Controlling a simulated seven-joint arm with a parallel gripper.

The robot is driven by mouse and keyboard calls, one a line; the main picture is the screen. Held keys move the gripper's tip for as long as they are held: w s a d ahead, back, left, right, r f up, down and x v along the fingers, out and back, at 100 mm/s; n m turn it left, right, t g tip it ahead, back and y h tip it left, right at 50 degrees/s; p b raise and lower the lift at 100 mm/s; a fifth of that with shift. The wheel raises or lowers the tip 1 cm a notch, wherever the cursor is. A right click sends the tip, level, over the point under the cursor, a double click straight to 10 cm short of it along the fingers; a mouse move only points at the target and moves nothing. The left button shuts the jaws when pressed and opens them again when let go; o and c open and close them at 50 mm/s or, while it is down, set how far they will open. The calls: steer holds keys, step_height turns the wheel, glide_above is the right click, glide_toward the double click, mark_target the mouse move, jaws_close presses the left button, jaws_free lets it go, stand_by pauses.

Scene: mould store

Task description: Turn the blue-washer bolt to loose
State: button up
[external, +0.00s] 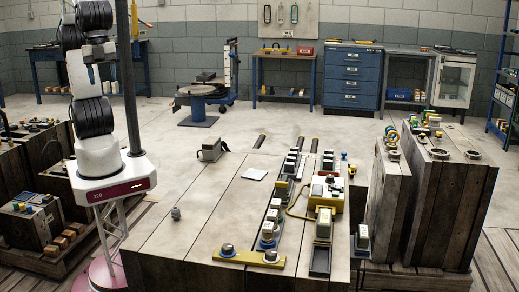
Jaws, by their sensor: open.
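A yellow clamp bar (247,258) lies near the front edge of the wooden block table. Two grey round-headed bolts stand on it. How far the bolts are turned does not show. My gripper (97,60) hangs high at the upper left, beside my folded arm, far from the bar. It is open, with nothing seen in it, and its fingers are small and dark.
Dark rails with several small blocks run back from the bar. A yellow-and-white unit (325,190) stands to their right. A grey clamp-like block (210,149), a white card (254,174) and a small grey knob (176,213) sit left, with bare wood between. Tall wooden blocks (440,215) stand right.

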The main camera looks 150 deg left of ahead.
steer(key=w+a+f+m, duration=0.1)
steer(key=w+m, duration=0.1)
steer(key=w, duration=0.5)
steer(key=w+a+f+m, duration=0.1)
steer(key=w+a+m, duration=0.1)
steer(key=w, duration=0.5)
steer(key=m+g, duration=0.2)
steer(key=m, duration=0.9)
glide_above(226, 246)
steer(key=f, duration=2.6)
steer(key=shift+s+d+f, duration=0.1)
steer(key=shift+s, duration=0.1)
steer(key=shift+w+a+f, duration=0.2)
steer(key=shift+w+f, duration=0.05)
steer(key=shift+f, duration=0.15)
steer(key=shift+f, duration=0.15)
steer(key=shift+f, duration=3.75)
